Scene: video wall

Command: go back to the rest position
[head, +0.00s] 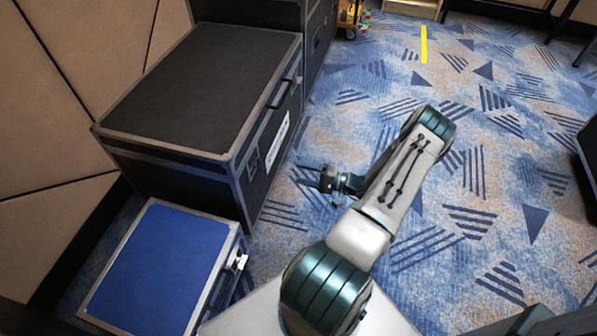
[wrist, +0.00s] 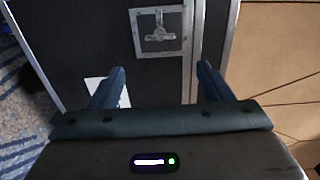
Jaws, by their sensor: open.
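My gripper (head: 328,178) is at the end of my folded arm, over the blue patterned carpet, to the right of the large black case. In the wrist view my gripper (wrist: 160,85) shows two dark fingers spread wide apart, with nothing between them. Beyond the fingers is the side of a black case (wrist: 80,40) with a metal latch, pale metal edging and a white label. The fingers look apart from the case.
A large black case (head: 205,80) and a lower blue-topped case (head: 160,268) stand along the beige panelled wall (head: 70,110) at left. A yellow strip (head: 423,45) lies on the carpet (head: 480,180). Carpet at right is mostly clear. A dark object (head: 588,160) stands at the right edge.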

